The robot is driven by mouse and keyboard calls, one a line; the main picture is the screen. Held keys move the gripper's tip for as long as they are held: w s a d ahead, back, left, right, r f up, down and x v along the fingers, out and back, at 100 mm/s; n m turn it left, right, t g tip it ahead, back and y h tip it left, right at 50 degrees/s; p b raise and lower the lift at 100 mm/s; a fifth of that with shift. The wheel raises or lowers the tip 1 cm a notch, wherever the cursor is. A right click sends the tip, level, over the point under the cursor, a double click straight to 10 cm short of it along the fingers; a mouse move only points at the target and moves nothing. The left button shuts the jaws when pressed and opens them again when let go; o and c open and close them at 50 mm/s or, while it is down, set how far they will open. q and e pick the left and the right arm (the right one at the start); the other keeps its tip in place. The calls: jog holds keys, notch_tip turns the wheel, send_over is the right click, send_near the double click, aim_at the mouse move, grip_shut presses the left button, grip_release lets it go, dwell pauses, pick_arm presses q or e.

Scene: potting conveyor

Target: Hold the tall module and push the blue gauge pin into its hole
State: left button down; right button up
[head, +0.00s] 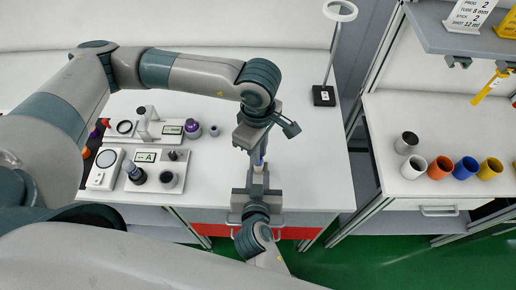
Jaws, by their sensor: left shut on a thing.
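My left gripper (257,148) reaches down over the right part of the white table. It is shut on a small blue piece (262,160), which looks like the blue gauge pin; the fingers hide most of it. My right gripper (257,178) comes up from below, its fingertips close to the left one's. A pale piece (257,169) shows between the two grippers; it may be part of the tall module, but I cannot tell. Whether the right jaws are shut on it is unclear, and no hole can be seen.
White fixtures with a ring plate (105,168), a purple-topped part (192,128) and a small grey cylinder (214,130) stand on the table's left. A lamp base (323,96) is at the back. Coloured cups (439,167) stand on the right bench. The table right of my grippers is clear.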

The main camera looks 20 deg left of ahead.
pick_arm(q)
jog(key=shift+f, duration=0.45)
jog(key=c, duration=1.6)
grip_release()
jog(key=shift+r, duration=0.2)
notch_tip(320, 180, up, 12)
jog(key=shift+f, duration=0.15)
pick_arm(e)
jog(key=o, duration=1)
jog(key=shift+s, duration=0.15)
jog(key=shift+v, duration=3.6)
